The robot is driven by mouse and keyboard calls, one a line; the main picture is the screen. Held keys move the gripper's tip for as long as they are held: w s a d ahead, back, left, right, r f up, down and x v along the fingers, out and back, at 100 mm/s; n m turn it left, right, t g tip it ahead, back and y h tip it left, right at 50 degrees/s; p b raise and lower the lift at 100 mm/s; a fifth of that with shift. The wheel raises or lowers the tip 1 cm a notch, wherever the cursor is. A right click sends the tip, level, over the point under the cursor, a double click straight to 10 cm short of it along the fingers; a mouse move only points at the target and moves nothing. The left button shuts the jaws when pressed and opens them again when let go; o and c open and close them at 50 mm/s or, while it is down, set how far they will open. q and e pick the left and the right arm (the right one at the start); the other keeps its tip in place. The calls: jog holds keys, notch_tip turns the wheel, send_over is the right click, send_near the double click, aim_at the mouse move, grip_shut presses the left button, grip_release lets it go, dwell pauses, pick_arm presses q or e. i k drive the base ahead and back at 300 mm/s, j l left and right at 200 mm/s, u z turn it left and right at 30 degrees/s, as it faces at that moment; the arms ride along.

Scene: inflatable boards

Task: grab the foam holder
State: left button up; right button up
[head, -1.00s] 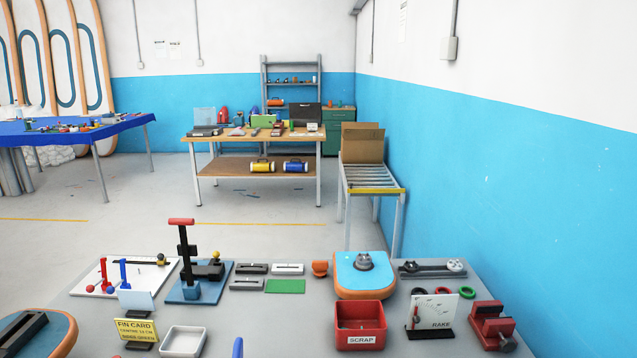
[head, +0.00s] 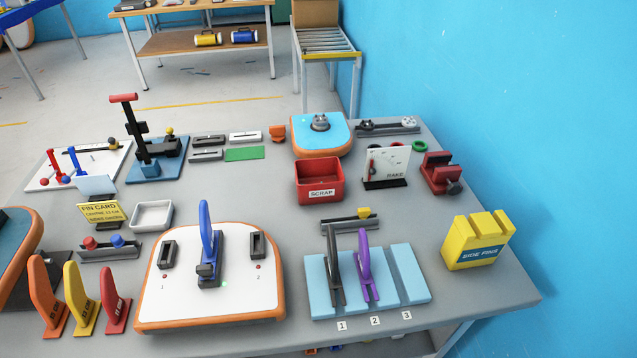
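The foam holder appears to be the light blue slotted block (head: 408,272) at the front right of the grey table in the head view. A black fin (head: 334,268) and a purple fin (head: 364,265) stand upright in it, toward its left and middle. Its right part holds no fin. Small tags 1, 2 and 3 lie along its front edge. Neither of my grippers is in view, and nothing touches the holder.
Left of the holder lies a white, orange-edged board (head: 160,292) with a blue fin (head: 208,235) standing on it. A yellow SIDE FINS box (head: 476,240) stands to the right. A small grey rail (head: 340,226) lies behind the holder, and a red SCRAP bin (head: 318,183) farther back.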

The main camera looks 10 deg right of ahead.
aim_at(478, 240)
jog(key=z, duration=1.4)
jog(key=l+u, duration=0.5)
jog(key=l, duration=0.45)
